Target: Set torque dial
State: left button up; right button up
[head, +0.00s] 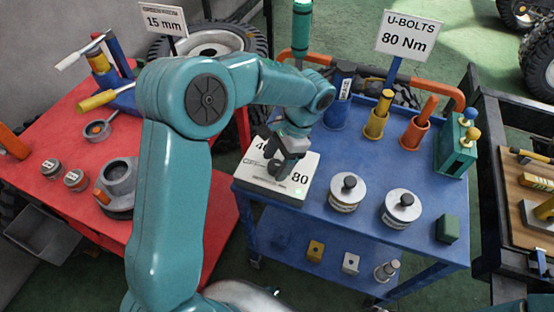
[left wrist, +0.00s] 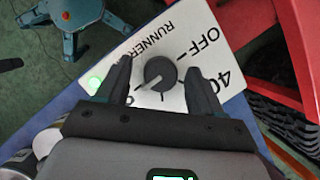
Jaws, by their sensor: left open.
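The torque dial is a dark round knob (left wrist: 160,73) on a white panel (left wrist: 225,78) with "OFF", "40" and "RUNNER" lettering. A pale pointer mark on the knob runs toward the picture's lower left. In the head view the white box (head: 257,181) sits on the blue cart and shows "80"; my gripper covers its knob. My left gripper (left wrist: 159,70) is open, with one finger on either side of the knob; contact is unclear. It also shows over the box in the head view (head: 284,167). A sign (head: 407,36) reads "U-BOLTS 80 Nm". My right gripper is out of view.
Two knobbed metal weights (head: 346,195) (head: 402,210) stand right of the box on the blue cart (head: 325,226). Yellow (head: 377,122) and orange (head: 413,136) cups stand behind. A red table (head: 50,122) with tools is at left. A green light (left wrist: 94,83) glows on the panel.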

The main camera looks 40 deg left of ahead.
pick_arm(q)
jog(key=shift+w+f, duration=0.1)
jog(key=shift+w, duration=0.05)
jog(key=c, duration=1)
